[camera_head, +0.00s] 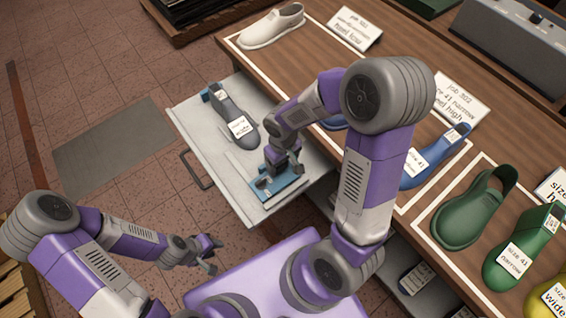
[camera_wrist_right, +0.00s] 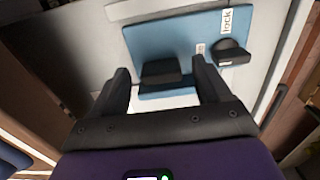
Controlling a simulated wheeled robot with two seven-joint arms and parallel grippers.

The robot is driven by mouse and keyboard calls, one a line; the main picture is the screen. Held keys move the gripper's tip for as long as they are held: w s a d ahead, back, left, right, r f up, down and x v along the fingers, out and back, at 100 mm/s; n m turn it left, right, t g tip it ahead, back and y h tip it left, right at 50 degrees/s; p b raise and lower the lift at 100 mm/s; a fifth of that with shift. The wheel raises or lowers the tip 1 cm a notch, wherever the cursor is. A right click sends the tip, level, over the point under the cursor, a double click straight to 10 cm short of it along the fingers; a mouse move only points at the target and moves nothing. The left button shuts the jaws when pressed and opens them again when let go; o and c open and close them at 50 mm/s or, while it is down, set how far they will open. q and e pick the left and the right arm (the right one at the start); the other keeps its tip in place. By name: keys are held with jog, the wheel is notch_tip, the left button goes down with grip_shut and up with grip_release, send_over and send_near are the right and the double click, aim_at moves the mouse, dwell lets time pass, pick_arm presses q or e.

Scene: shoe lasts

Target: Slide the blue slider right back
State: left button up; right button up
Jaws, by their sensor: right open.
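The blue slider (camera_head: 287,187) is a flat blue plate at the front end of the pulled-out grey drawer (camera_head: 192,125). In the right wrist view the blue plate (camera_wrist_right: 180,38) carries a dark block (camera_wrist_right: 160,72) and a round black knob (camera_wrist_right: 231,50) beside a white label reading "lock". My right gripper (camera_head: 277,174) is over the plate; the wrist view shows its open fingers (camera_wrist_right: 160,85) on either side of the dark block, with contact unclear. My left gripper (camera_head: 211,256) is open and empty, away from the drawer.
A dark grey shoe last (camera_head: 235,116) with a label lies in the drawer, left of my right gripper. The wooden counter (camera_head: 285,60) bears a white last (camera_head: 272,25), green lasts (camera_head: 474,208) and signs. A drawer handle (camera_head: 197,170) sticks out over the floor.

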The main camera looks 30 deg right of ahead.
aim_at(283, 171)
pick_arm(q)
notch_tip(283, 171, up, 2)
jog(key=shift+r+p, duration=0.1)
jog(key=shift+p, duration=0.7)
pick_arm(e)
notch_tip(283, 171, up, 6)
jog(key=shift+f, duration=0.1)
